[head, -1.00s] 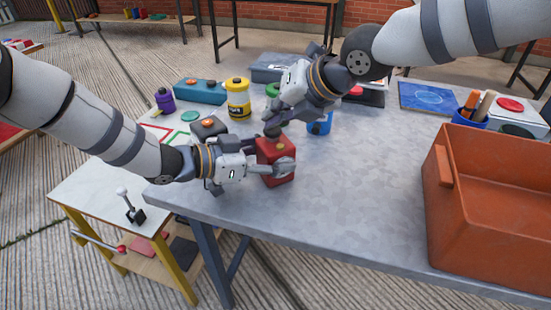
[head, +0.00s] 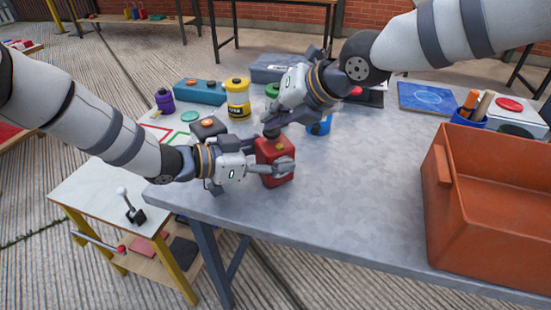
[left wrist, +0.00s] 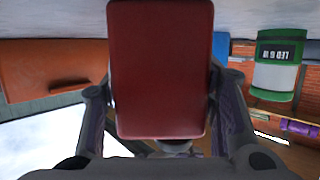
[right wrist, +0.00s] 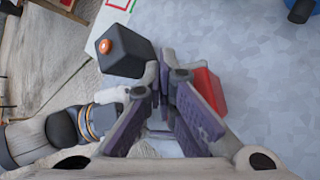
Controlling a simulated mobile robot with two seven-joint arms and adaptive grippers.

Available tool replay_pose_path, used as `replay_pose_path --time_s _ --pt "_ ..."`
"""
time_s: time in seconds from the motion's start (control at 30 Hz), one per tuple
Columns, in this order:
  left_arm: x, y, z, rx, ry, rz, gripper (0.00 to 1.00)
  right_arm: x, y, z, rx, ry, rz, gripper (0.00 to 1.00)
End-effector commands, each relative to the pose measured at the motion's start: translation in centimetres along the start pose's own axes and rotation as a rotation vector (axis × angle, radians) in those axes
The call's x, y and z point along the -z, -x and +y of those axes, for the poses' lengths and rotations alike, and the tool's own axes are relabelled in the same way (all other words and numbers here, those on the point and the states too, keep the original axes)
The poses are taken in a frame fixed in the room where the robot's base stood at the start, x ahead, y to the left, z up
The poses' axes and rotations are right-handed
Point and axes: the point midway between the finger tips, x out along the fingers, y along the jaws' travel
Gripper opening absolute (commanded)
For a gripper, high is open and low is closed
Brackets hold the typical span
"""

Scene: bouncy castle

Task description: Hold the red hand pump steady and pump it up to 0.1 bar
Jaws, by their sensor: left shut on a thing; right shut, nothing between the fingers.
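The red hand pump (head: 277,172) stands upright on the grey table near its front left part. My left gripper (head: 272,167) is shut around the pump's body from the left; in the left wrist view the red body (left wrist: 160,70) sits between the two fingers. My right gripper (head: 276,127) is shut and empty, directly over the pump's top, by a dark knob there. In the right wrist view its fingers (right wrist: 166,85) hide most of the pump, with part of the red body (right wrist: 205,92) showing beside them. I cannot see a pressure reading.
A dark block with an orange button (head: 208,127) stands just left of the pump. A blue cup (head: 319,126) is behind it on the right. A yellow canister (head: 238,98) and teal box (head: 200,91) stand farther back. A large orange crate (head: 490,215) fills the right; table between is clear.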

Motion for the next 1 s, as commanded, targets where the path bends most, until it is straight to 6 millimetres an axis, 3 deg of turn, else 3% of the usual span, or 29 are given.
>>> replay_pose_path --time_s 0.03,0.57,1.0 --pt "-0.4 -0.2 0.4 -0.012 0.004 0.0 0.05 1.2 -0.9 -1.2 0.02 -0.005 0.029 0.0" --pt "-0.3 -0.3 0.5 -0.015 0.005 0.005 0.05 1.2 -0.6 -1.1 0.022 -0.004 0.032 0.0" --pt "-0.3 -0.2 0.3 -0.009 0.005 0.001 0.05 -2.1 3.3 2.0 0.013 -0.004 0.019 0.0"
